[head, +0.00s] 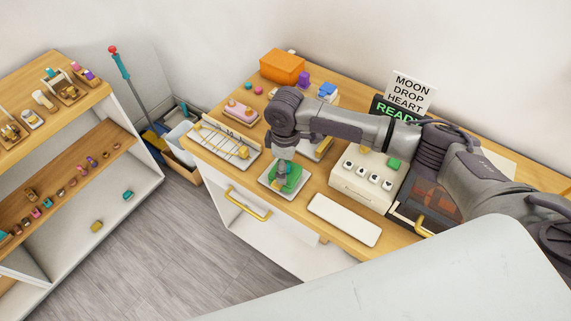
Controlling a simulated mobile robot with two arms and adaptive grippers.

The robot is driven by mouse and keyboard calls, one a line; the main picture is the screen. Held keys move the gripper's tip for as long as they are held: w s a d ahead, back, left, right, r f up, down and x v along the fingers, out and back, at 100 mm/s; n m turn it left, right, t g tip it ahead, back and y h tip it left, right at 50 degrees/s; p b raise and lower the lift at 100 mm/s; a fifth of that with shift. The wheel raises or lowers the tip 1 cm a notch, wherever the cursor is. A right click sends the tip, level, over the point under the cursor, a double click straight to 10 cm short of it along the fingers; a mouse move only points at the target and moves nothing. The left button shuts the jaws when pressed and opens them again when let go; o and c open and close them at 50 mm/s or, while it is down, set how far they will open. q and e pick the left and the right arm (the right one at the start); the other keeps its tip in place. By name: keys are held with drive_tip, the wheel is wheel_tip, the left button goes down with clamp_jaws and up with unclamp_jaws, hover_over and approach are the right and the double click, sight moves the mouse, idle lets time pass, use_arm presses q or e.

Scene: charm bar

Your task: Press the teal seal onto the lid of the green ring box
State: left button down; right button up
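The green ring box (295,179) sits on a small white tray (271,187) on the wooden counter. My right arm comes in from the right and bends down over it. My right gripper (282,168) points straight down at the box, at or just above its top. A small grey-teal shape shows at the gripper's tip; it may be the teal seal, but it is too small to tell it from the fingers. The arm and gripper hide part of the lid, and I cannot tell whether anything touches it. My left gripper is not in view.
A blank white plate (344,219) lies in front. An orange box (283,66) is at the back. Shelves (75,175) with small items stand at the left.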

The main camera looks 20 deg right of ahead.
wheel_tip(320, 180, up, 3)
drive_tip(key=p, duration=0.3)
drive_tip(key=shift+r+p, duration=0.6)
drive_tip(key=shift+r, duration=1.4)
